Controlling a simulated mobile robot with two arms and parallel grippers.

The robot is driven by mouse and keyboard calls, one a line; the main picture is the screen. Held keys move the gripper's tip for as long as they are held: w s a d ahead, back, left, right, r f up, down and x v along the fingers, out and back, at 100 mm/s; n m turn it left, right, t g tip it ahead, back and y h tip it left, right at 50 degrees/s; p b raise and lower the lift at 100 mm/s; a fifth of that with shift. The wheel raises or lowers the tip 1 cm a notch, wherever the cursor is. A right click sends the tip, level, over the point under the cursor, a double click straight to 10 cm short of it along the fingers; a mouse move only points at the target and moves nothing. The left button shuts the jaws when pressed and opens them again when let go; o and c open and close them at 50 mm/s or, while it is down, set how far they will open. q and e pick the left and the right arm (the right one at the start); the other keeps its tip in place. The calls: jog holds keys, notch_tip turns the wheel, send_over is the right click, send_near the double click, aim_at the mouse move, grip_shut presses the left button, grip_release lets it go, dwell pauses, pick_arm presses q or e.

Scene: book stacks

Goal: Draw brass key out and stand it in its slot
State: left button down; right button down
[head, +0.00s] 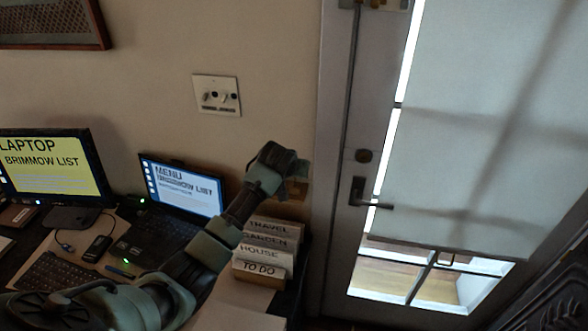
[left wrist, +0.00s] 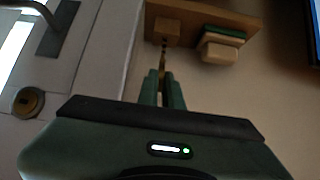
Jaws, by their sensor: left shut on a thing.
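My left gripper (left wrist: 162,78) is shut on the brass key (left wrist: 163,58), a thin gold strip between its fingers in the left wrist view. The key's far end meets a small wooden block (left wrist: 167,31) on a wooden shelf (left wrist: 205,14). I cannot tell whether the key's end is inside the block or just in front of it. In the head view my left arm reaches up to the wall beside the door, its gripper (head: 283,163) next to a small wooden piece (head: 297,188). The key is hidden there. My right gripper is not in view.
A card box (head: 262,271) with labelled dividers stands below my arm. A laptop (head: 183,188), a monitor (head: 45,165) and a keyboard (head: 48,279) fill the desk at left. The door (head: 340,180) is to the right. A green item (left wrist: 224,34) lies beside the block.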

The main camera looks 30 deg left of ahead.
pick_arm(q)
jog(key=shift+f+b, duration=0.5)
jog(key=shift+f, duration=0.7)
jog(key=c, duration=1.5)
grip_release()
jog(key=shift+r, duration=0.1)
jog(key=b+v, duration=0.2)
jog(key=v, duration=0.5)
jog(key=shift+s+r, duration=0.3)
jog(key=shift+d, duration=0.1)
jog(key=shift+f, duration=0.1)
